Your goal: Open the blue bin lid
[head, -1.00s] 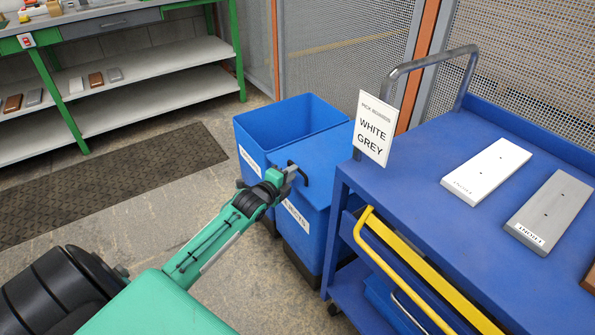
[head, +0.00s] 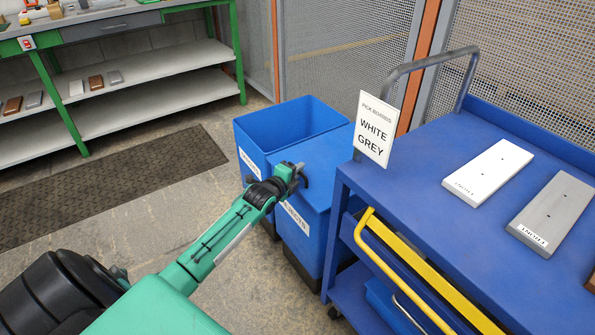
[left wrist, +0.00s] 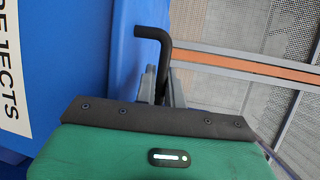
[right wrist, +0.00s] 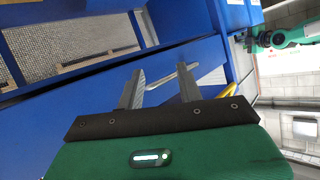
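The blue bin (head: 298,231) with a white REJECTS label stands beside the cart. Its flat blue lid (head: 317,149) is down. A black bent handle (head: 304,181) sits at the lid's edge; it also shows in the left wrist view (left wrist: 153,33). My left gripper (head: 297,169) is at this handle, and in the left wrist view its fingers (left wrist: 161,82) are close together with the handle's bar between them. My right gripper (right wrist: 160,85) has its fingers apart with nothing between them; it is outside the head view.
An open blue bin (head: 256,150) stands behind the lidded one. The blue cart (head: 420,195) at right carries a white board (head: 488,170), a grey board (head: 553,213) and a sign (head: 375,128). A green-framed bench (head: 150,90) is at back left.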

